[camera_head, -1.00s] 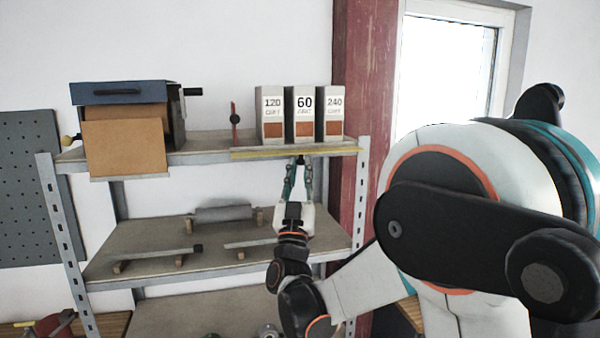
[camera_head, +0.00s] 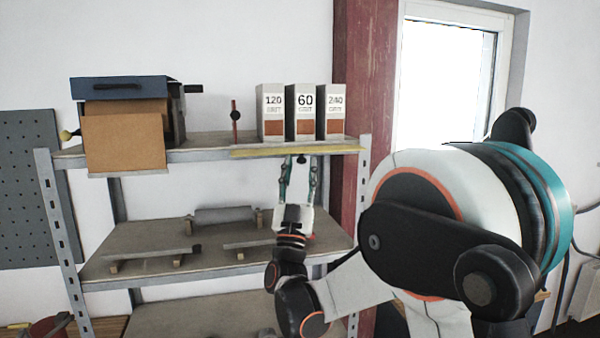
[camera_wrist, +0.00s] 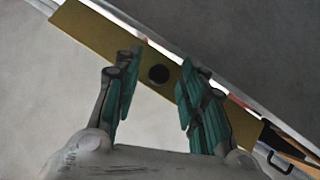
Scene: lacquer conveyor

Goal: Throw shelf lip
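The shelf lip is a long yellow strip (camera_head: 262,153) along the front edge of the top shelf's right half. In the wrist view the lip (camera_wrist: 85,28) runs diagonally past my fingertips, with a dark round spot (camera_wrist: 159,74) between them. I cannot tell whether the spot is a hole or a knob. My gripper (camera_head: 299,162) points up from below the lip, fingers apart and tips just under its front edge. In the wrist view my gripper (camera_wrist: 160,68) is open with one finger either side of the spot. I cannot tell whether the tips touch the lip.
Three grit boxes marked 120 (camera_head: 273,124), 60 (camera_head: 305,124) and 240 (camera_head: 336,124) stand above the lip. A red upright piece (camera_head: 234,125) and a cardboard box (camera_head: 124,145) stand left. The middle shelf (camera_head: 150,240) carries low rests and a roller.

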